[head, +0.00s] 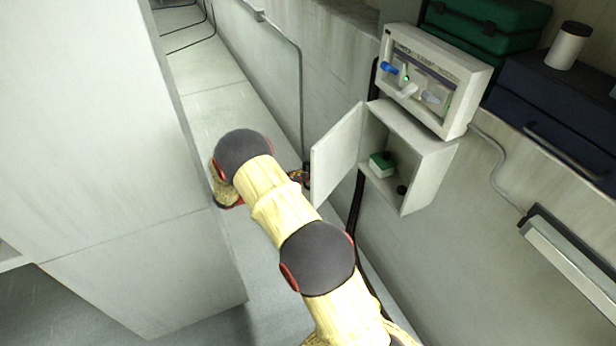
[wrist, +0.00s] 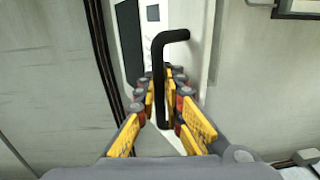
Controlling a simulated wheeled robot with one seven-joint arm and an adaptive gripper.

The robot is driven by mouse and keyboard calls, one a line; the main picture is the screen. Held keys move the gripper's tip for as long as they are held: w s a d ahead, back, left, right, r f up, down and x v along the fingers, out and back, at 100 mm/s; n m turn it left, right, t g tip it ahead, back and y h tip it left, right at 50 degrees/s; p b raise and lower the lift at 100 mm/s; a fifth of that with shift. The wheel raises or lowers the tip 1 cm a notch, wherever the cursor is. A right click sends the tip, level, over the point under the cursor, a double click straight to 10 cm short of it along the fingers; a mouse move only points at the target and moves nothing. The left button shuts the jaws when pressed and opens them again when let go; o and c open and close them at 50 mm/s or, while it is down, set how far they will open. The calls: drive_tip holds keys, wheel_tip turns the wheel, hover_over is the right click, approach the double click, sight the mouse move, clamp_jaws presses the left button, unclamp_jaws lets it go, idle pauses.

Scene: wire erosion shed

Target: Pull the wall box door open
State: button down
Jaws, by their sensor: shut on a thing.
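The wall box (head: 432,165) is a pale box on the wall, in the middle right of the head view. Its door (head: 336,155) stands swung well open to the left, so the inside shows. A green and white block (head: 382,165) and a small black part sit inside. In the wrist view, a black bar handle (wrist: 158,55) stands upright with its top bent to the right toward a pale panel. My gripper (wrist: 164,82) is shut on the handle, with yellow fingers on both sides. In the head view my gripper (head: 300,177) is at the door's outer side, partly hidden by my arm.
A control panel (head: 462,88) with blue and grey levers and a green light is just above the box. Green cases (head: 490,22), a dark blue case (head: 550,95) and a white canister (head: 568,46) stand at the upper right. A large pale cabinet (head: 110,150) stands left of my arm.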

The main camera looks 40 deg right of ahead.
drive_tip(key=shift+a+f, duration=0.1)
idle(0.3)
drive_tip(key=c, duration=2)
unclamp_jaws()
drive_tip(key=shift+w, duration=0.1)
drive_tip(key=shift+o, duration=0.2)
